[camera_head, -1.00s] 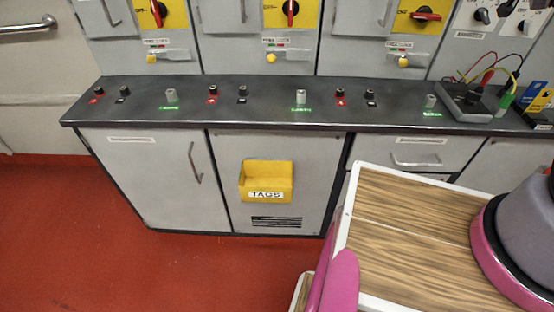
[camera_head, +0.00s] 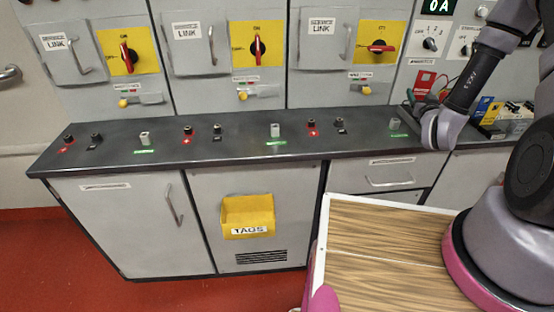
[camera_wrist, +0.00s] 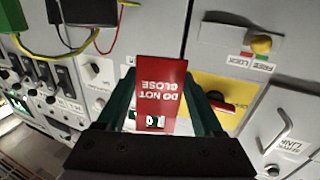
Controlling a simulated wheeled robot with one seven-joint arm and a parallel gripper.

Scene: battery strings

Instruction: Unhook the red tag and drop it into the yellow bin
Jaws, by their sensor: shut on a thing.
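The red tag (camera_wrist: 160,95), lettered DO NOT CLOSE, is between the two dark fingers of my gripper (camera_wrist: 160,82) in the wrist view. The gripper is shut on it. In the head view the red tag (camera_head: 424,79) shows just above my gripper (camera_head: 414,104), in front of the right grey panel. I cannot tell whether it still hangs on a hook. The yellow bin (camera_head: 246,216), labelled TAGS, is on the cabinet front below the counter, well left of and lower than my gripper. Its inside looks empty from here.
The dark counter (camera_head: 240,141) carries several terminals and grey posts. Red-handled switches on yellow plates (camera_head: 257,47) line the panels above. A wood-topped surface with a white rim (camera_head: 375,250) stands in front, right of the bin. The counter edge projects above the bin.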

